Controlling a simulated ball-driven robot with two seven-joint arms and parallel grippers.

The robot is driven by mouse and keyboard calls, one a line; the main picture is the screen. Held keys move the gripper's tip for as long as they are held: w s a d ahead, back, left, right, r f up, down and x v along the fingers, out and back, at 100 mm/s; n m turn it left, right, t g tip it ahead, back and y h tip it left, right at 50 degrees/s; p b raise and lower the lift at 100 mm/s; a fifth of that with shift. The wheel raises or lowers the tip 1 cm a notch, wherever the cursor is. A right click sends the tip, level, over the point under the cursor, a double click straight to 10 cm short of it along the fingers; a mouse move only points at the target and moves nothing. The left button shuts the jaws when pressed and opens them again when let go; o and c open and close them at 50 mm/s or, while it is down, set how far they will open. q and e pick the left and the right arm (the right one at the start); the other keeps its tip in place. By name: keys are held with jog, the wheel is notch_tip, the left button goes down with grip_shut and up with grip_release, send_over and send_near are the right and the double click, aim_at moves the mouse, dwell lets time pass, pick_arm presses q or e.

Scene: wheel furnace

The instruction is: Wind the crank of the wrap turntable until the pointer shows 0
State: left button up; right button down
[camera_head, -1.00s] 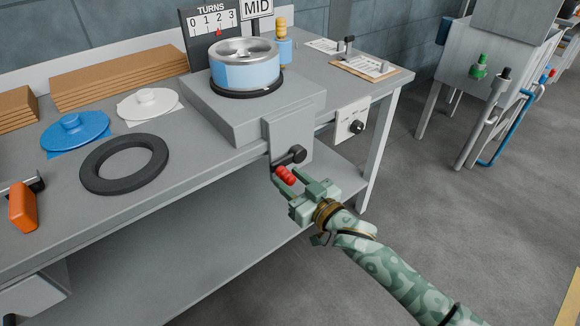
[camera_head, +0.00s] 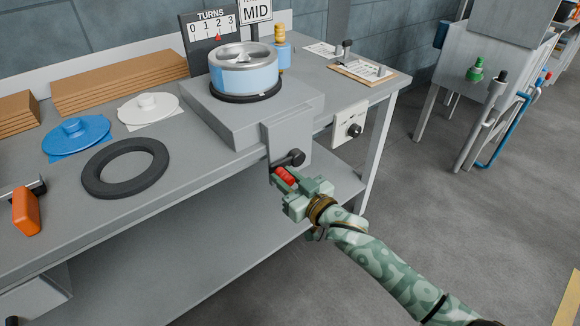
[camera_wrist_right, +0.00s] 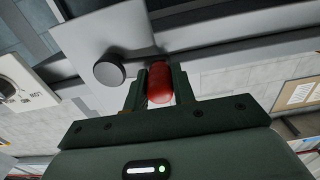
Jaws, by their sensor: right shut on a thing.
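The wrap turntable (camera_head: 232,112) is a grey block on the bench, bearing a silver wheel (camera_head: 245,68) with a blue band. Its TURNS dial (camera_head: 212,24) reads 0 to 3, and the red pointer (camera_head: 219,37) stands at about 2. The crank's dark hub (camera_head: 297,157) sits on the front plate. Its red handle (camera_head: 285,175) lies between the fingers of my right gripper (camera_head: 287,180), which is shut on it. The right wrist view shows the red handle (camera_wrist_right: 159,84) between both fingers, beside the dark hub (camera_wrist_right: 109,70). My left gripper is not in view.
A blue lidded disc (camera_head: 76,134), a white one (camera_head: 148,106) and a black ring (camera_head: 125,167) lie on the bench left of the turntable. An orange-handled tool (camera_head: 25,211) is at far left. A control box (camera_head: 349,129) hangs right of the crank.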

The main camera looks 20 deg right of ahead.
jog(key=r+p, duration=0.1)
jog(key=d+r, duration=0.1)
jog(key=r, duration=0.1)
jog(key=shift+w+r+p, duration=0.15)
jog(key=shift+r+p, duration=0.1)
jog(key=shift+p, duration=0.15)
jog(key=shift+d+r, duration=0.1)
jog(key=shift+r, duration=0.05)
jog(key=shift+f, duration=0.3)
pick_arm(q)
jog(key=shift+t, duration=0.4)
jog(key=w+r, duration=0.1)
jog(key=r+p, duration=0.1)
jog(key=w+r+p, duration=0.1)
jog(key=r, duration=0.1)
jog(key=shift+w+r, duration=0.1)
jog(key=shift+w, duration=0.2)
pick_arm(e)
jog(key=d+r, duration=0.1)
jog(key=w+d+r, duration=0.1)
jog(key=d, duration=0.1)
jog(key=shift+w+d+r, duration=0.1)
jog(key=shift+w+r, duration=0.05)
jog(key=shift+r, duration=0.05)
